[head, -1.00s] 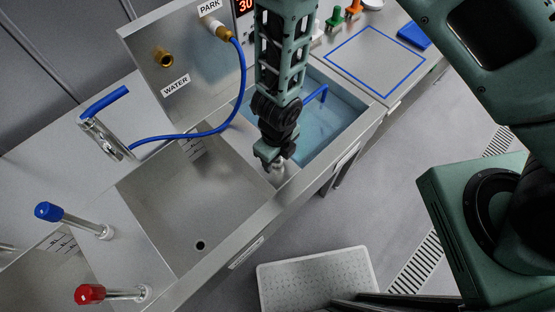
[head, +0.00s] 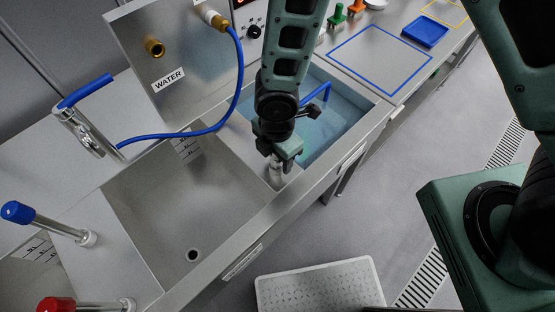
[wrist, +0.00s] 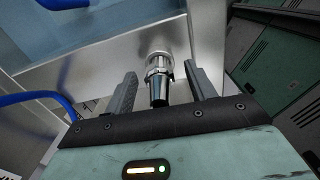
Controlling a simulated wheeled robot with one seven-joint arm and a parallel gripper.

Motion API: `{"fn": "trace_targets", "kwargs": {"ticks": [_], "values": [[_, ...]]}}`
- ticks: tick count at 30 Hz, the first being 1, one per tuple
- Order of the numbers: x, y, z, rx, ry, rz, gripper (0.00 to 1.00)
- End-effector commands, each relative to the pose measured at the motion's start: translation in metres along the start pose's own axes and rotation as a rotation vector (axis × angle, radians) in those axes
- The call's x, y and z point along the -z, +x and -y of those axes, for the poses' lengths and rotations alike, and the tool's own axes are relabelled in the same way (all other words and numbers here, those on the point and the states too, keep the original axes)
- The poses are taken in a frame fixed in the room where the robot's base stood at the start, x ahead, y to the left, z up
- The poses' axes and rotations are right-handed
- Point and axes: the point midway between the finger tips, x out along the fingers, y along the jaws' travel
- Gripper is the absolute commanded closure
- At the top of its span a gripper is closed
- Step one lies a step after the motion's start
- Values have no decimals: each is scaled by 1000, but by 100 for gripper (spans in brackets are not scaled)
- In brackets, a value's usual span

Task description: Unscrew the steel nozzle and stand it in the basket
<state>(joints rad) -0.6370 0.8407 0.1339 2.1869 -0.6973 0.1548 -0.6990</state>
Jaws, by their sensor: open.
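The steel nozzle (wrist: 158,88) stands between my gripper's two fingers in the wrist view, tapered, with a bright metal collar behind it. A gap shows on each side of it. My gripper (wrist: 160,74) is open around it. In the head view my gripper (head: 280,163) points down at the narrow steel ledge between the empty sink and the water basin. The steel part (head: 276,175) shows just below it, partly hidden by the gripper. A blue bar (head: 318,96) rises from the water basin; I cannot tell whether it belongs to the basket.
The empty steel sink (head: 178,205) lies left of my gripper, the basin of blue water (head: 335,118) to the right. A blue-outlined counter area (head: 380,60) is clear.

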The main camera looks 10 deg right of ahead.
Motion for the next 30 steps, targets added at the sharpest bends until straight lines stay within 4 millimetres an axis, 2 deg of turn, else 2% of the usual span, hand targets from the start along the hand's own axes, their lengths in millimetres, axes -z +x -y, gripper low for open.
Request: {"fn": "trace_targets", "kwargs": {"ticks": [3, 7, 14, 21, 30], "values": [[0, 5, -1, -3, 312, 0, 45], [0, 4, -1, -3, 612, 0, 45], [0, 2, 0, -2, 851, 0, 45], [0, 1, 0, -1, 1242, 0, 45], [0, 0, 0, -1, 1529, 0, 45]]}}
